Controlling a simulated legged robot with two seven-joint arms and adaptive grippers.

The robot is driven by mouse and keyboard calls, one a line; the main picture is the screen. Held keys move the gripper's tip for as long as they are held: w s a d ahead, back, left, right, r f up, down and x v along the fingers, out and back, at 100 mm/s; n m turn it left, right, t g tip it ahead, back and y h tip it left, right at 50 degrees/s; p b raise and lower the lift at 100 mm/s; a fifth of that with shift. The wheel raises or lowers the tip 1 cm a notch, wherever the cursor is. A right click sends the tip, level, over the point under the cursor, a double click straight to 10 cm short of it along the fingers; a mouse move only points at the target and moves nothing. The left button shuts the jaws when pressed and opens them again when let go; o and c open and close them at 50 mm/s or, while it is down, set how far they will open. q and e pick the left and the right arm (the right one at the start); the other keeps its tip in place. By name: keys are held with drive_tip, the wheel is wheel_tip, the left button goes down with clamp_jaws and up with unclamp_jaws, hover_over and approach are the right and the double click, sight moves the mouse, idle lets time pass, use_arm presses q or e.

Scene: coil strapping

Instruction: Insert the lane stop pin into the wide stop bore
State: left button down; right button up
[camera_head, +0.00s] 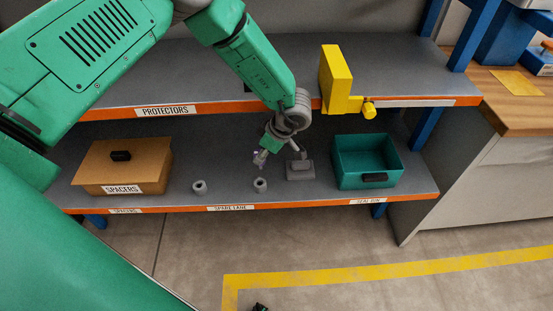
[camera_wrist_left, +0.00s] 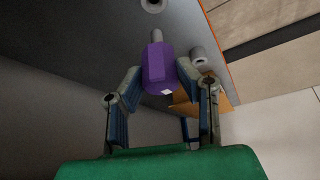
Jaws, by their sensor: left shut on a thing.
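The lane stop pin has a purple body (camera_wrist_left: 159,68) and a narrower grey end (camera_wrist_left: 156,35). My left gripper (camera_wrist_left: 156,82) is shut on the purple body. In the head view the pin (camera_head: 260,158) hangs from my left gripper (camera_head: 268,148), above a short grey collar (camera_head: 260,185) on the lower shelf. This collar shows at the top of the wrist view (camera_wrist_left: 153,4) as a ring with a dark hole, apart from the pin's end. A second grey collar (camera_head: 199,187) stands to the left. I cannot tell which bore is wider.
A brown spacers box (camera_head: 120,165) stands on the left of the lower shelf. A grey block (camera_head: 299,170) and a teal bin (camera_head: 367,162) stand on the right. The upper shelf (camera_head: 180,85), with a yellow bracket (camera_head: 336,75), overhangs the lower one.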

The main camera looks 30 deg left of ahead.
sight(261, 169)
use_arm(q)
drive_tip(key=shift+a+f, duration=0.25)
drive_tip(key=shift+a, duration=0.45)
drive_tip(key=shift+d, duration=0.15)
drive_tip(key=shift+d+f+b, duration=0.35)
drive_tip(key=shift+d+f, duration=0.05)
drive_tip(key=shift+f, duration=0.15)
drive_tip(key=f, duration=0.1)
drive_tip(key=f+b, duration=0.2)
drive_tip(key=shift+a+f, duration=0.25)
drive_tip(key=shift+a, duration=0.05)
drive_tip(key=shift+a+f+b, duration=0.2)
drive_tip(key=shift+f+b, duration=0.15)
drive_tip(key=shift+f, duration=0.25)
drive_tip(key=shift+d+r, duration=0.15)
drive_tip(key=shift+d, duration=0.25)
use_arm(e)
drive_tip(key=shift+a+f, duration=0.15)
drive_tip(key=shift+f, duration=0.65)
drive_tip(key=shift+a+f, duration=0.15)
drive_tip(key=shift+f, duration=0.6)
use_arm(q)
drive_tip(key=shift+a, duration=0.1)
drive_tip(key=shift+s+a, duration=0.1)
drive_tip(key=shift+a, duration=0.3)
use_arm(e)
drive_tip(key=shift+a+r, duration=0.3)
